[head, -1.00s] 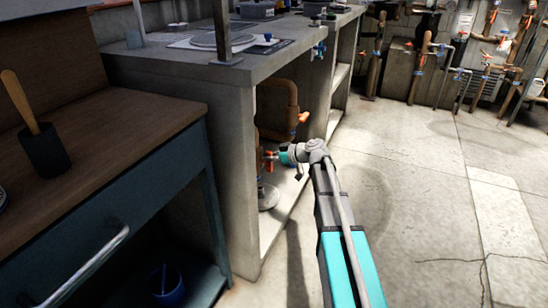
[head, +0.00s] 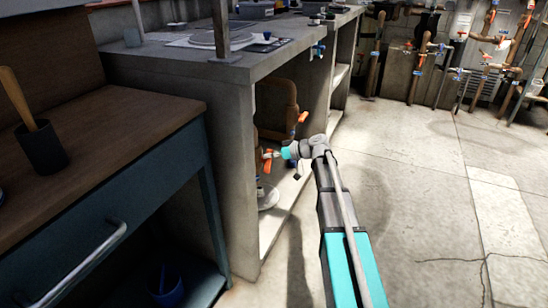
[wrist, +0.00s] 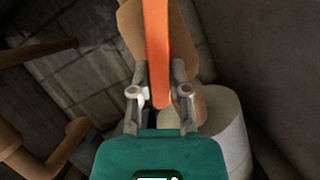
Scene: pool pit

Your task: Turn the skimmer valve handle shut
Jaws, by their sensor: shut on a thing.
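The orange valve handle (wrist: 157,45) is a long flat lever. In the wrist view it runs from the top edge down between the two fingers of my gripper (wrist: 161,98), which are shut on its end. In the head view my gripper (head: 277,155) reaches from the right into the open bay under the concrete counter. The handle (head: 266,160) shows there at the gripper's tip, small and partly hidden by it. The valve body is mostly hidden behind the handle and too small to make out.
A second orange handle (head: 302,118) sits above and right of my gripper in the same bay. The concrete side wall (head: 232,190) stands close on the left. Copper-coloured pipes (wrist: 35,155) run at left in the wrist view. The floor (head: 430,200) at right is clear.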

